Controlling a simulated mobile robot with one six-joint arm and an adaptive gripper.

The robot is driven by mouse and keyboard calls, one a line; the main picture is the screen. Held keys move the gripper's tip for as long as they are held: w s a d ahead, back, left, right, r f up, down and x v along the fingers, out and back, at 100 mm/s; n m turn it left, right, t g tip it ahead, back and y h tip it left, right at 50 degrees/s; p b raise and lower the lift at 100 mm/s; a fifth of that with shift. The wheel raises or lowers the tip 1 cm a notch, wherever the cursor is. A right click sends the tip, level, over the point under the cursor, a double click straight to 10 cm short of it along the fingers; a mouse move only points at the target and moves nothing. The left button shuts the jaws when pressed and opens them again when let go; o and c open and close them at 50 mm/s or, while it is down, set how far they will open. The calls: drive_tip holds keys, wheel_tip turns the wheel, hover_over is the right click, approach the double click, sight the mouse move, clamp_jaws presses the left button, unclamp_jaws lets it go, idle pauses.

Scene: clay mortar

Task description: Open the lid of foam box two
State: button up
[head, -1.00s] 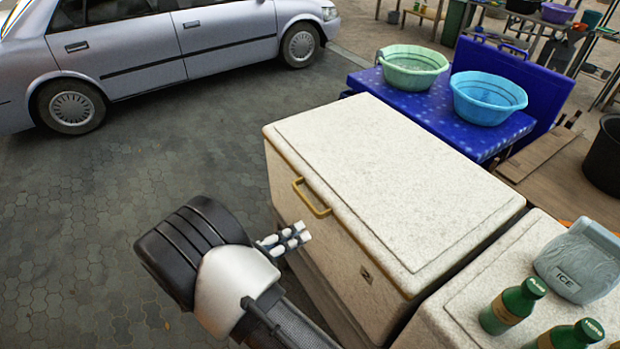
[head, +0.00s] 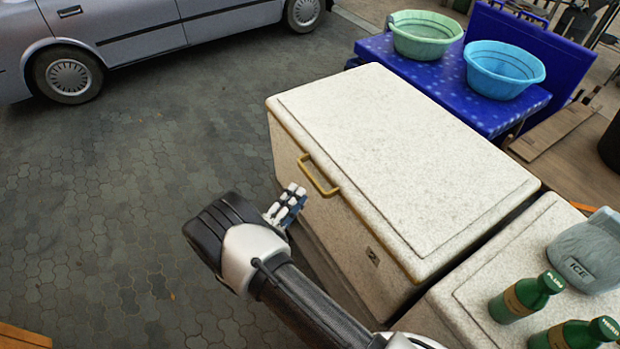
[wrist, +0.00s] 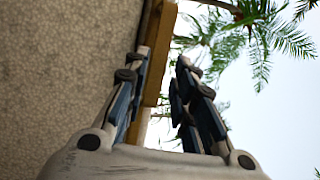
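Foam box two (head: 335,235) is a large white speckled box with a "2" label on its front. Its lid (head: 410,150) lies flat and closed. A brass handle (head: 318,176) sits on the front edge of the lid. My gripper (head: 290,197) is just in front of the box, slightly left of and below the handle. In the wrist view my gripper (wrist: 162,62) points upward with its fingers apart and nothing held between them. The handle (wrist: 160,55) shows beyond the left finger, beside the box wall (wrist: 65,65). I cannot tell whether the finger touches it.
A second white box (head: 480,285) stands at the right, bearing green bottles (head: 526,297) and an ice bag (head: 588,250). Behind, a blue table (head: 440,85) holds a green basin (head: 425,38) and a blue basin (head: 502,70). Paved ground (head: 130,200) at left is free, up to a parked car (head: 120,25).

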sight(310, 176)
drive_tip(key=x, duration=0.7)
drive_tip(key=shift+w+d+b, duration=0.2)
drive_tip(key=shift+b, duration=0.1)
drive_tip(key=shift+c, duration=0.3)
clamp_jaws()
drive_tip(key=shift+r, duration=0.1)
